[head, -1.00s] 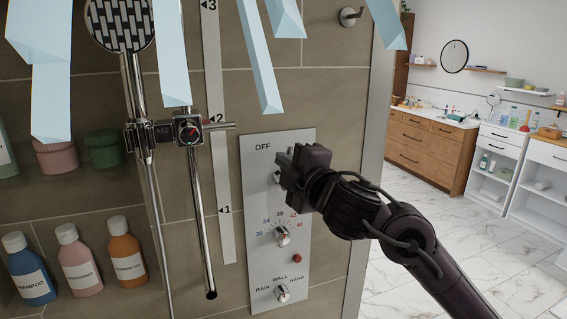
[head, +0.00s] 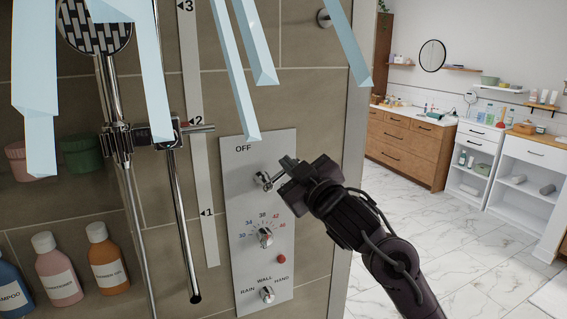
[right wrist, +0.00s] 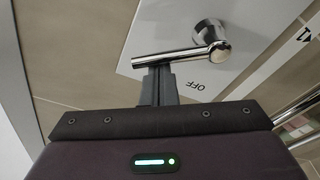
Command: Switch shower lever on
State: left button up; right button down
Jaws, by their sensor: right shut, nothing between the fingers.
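The shower lever (head: 264,181) is a chrome knob with a bar handle on the pale control panel (head: 240,215), below the "OFF" mark. Its handle points to the right, towards my gripper. In the right wrist view the lever (right wrist: 190,53) shows its round base and its bar, with "OFF" upside down beside it. My right gripper (head: 283,172) is shut and empty, with its tips right at the handle. In the right wrist view its fingertips (right wrist: 156,68) meet the bar near its free end; I cannot tell whether they touch. My left gripper is out of view.
Below the lever are a temperature dial (head: 265,237), a red button (head: 281,259) and a selector knob (head: 267,294). A chrome shower rail (head: 178,220) stands left of the panel. Pale blue angular strips (head: 235,75) hang in front. Bottles (head: 107,262) line the left niche. Open floor lies right.

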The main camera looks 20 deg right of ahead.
pick_arm(q)
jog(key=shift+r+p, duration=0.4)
jog(key=shift+p, duration=0.05)
pick_arm(e)
jog(key=shift+d+f+m+h, duration=0.3)
jog(key=shift+f+m, duration=0.2)
jog(key=shift+m, duration=0.75)
jog(key=shift+d+f+m+h, duration=0.15)
jog(key=shift+d+f+m, duration=0.3)
jog(key=shift+m, duration=0.85)
jog(key=shift+d+f+m+h, duration=0.25)
jog(key=shift+f+m, duration=0.3)
jog(key=shift+m, duration=0.7)
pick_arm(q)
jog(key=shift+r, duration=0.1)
pick_arm(e)
jog(key=r+p, duration=0.2)
jog(key=w+r+p, duration=0.1)
jog(key=r+p, duration=0.1)
jog(key=shift+r, duration=0.15)
pick_arm(q)
jog(key=b, duration=0.1)
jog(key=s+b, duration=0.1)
jog(key=b, duration=0.1)
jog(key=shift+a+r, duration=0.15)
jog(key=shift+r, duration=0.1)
pick_arm(e)
jog(key=s+f, duration=0.2)
jog(key=s, duration=0.8)
